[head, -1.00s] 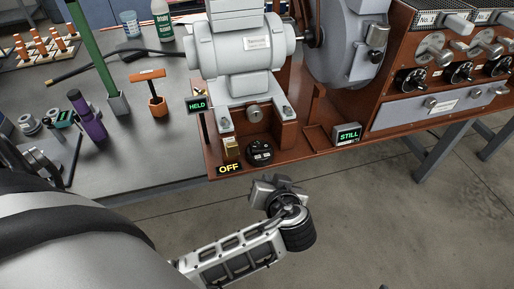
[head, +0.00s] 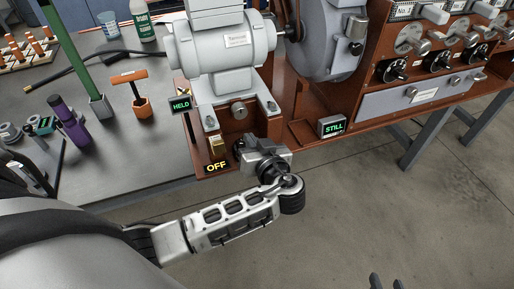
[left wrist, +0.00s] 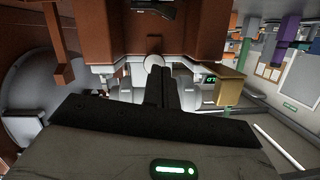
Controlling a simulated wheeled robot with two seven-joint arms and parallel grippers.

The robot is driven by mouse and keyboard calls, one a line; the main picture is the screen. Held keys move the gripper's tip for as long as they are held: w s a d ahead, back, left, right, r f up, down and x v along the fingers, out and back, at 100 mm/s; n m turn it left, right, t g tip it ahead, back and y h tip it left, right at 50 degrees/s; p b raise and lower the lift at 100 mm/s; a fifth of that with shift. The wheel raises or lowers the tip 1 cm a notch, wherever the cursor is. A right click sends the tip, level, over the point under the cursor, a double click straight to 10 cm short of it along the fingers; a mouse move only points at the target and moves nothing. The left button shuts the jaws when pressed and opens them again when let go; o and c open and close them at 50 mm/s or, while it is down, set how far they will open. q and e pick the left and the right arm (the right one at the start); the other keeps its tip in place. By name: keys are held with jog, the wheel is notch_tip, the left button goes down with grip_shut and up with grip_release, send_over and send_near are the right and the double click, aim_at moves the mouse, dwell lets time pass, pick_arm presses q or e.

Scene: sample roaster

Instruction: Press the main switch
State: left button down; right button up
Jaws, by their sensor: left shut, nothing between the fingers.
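The main switch, a small brass block (head: 217,145), stands on the front left of the roaster's wooden base, above a yellow OFF sign (head: 216,167). The brass block also shows to the right of my fingers in the left wrist view (left wrist: 230,88). My left gripper (head: 256,147) is at the front edge of the base, to the right of the switch and apart from it. Its dark fingers are together and empty in the left wrist view (left wrist: 160,88). Two dark tips of my right gripper (head: 386,283) show at the bottom edge, spaced apart.
A grey motor housing (head: 222,55) stands behind the switch. A green HELD sign (head: 180,105) is at its left and a STILL sign (head: 332,126) at the right. An orange-handled tool (head: 139,94) and purple tool (head: 68,121) stand on the grey bench. The floor in front is clear.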

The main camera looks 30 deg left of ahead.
aim_at(243, 145)
pick_arm(q)
jog(key=x, duration=0.4)
jog(key=shift+r, duration=0.1)
jog(key=f, duration=0.2)
jog(key=shift+s+a+f, duration=0.15)
jog(key=shift+a+f, duration=0.05)
jog(key=shift+f, duration=0.1)
jog(key=shift+s+f, duration=0.1)
jog(key=shift+f, duration=0.7)
